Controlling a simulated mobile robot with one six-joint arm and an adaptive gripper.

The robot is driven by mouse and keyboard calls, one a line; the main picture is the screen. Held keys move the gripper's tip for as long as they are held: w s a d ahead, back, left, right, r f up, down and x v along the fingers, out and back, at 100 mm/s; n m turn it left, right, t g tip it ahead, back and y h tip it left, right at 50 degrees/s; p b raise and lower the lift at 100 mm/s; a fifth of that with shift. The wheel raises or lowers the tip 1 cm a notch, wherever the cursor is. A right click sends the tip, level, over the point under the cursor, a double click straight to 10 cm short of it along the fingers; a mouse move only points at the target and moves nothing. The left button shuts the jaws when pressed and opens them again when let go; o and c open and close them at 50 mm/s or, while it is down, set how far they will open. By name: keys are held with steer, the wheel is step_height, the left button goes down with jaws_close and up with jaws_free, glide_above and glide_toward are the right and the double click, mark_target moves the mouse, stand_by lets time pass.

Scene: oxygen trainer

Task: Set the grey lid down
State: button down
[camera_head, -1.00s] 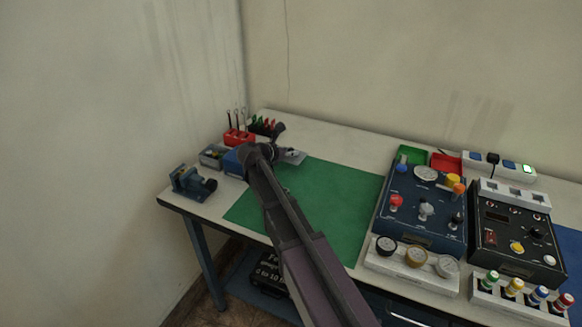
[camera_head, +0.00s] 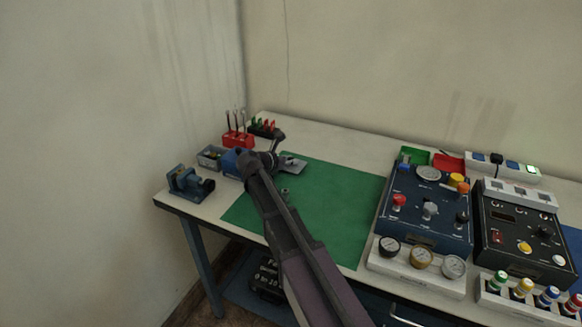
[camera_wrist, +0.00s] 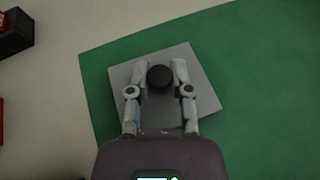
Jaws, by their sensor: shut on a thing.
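The grey lid (camera_wrist: 196,83) is a flat square plate with a round black knob (camera_wrist: 160,77) at its middle. In the wrist view it is over the green mat (camera_wrist: 95,75), turned a little against the picture edges. My gripper (camera_wrist: 161,73) is shut on the knob, one finger on each side. In the head view the lid (camera_head: 293,165) shows at the back left corner of the mat, partly hidden by my arm. I cannot tell whether the lid touches the mat.
A blue vise (camera_head: 190,183) and a grey parts bin (camera_head: 211,157) stand left of the mat. A red tool holder (camera_head: 238,139) is behind. Blue (camera_head: 428,205) and black (camera_head: 518,235) panels stand to the right. The middle of the mat (camera_head: 335,205) is largely clear.

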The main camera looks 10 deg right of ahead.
steer(key=shift+f, duration=0.5)
steer(key=c, duration=0.5)
jaws_free()
steer(key=shift+c, duration=0.2)
steer(key=shift+r, duration=0.25)
steer(key=p+v, duration=0.4)
steer(key=v, duration=0.8)
